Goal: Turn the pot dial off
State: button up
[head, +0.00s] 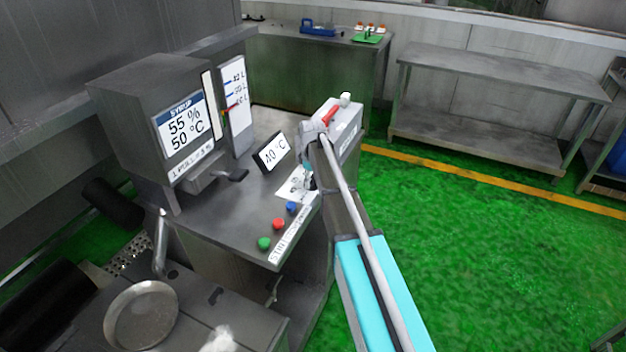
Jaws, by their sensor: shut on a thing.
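My arm reaches from the lower right to the steel console. My gripper (307,177) points down at the console's right side, small and partly hidden by my own wrist. It is shut on the pot dial, which sits by a white marked plate (290,190) on the console top. The dial itself is mostly hidden by the gripper, and its pointer cannot be read. A small display (271,152) behind the plate reads about 40 °C.
Blue, red and green buttons (278,224) line the console's front edge. A syrup display (183,125) reads 55 % and 50 °C. A level gauge (235,100) stands beside it. A round pan (141,314) is at lower left. Green floor (480,240) is clear at right.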

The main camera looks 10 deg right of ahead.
jog(key=shift+a, duration=0.1)
dwell(0.3)
jog(key=o, duration=0.8)
jog(key=shift+r, duration=0.1)
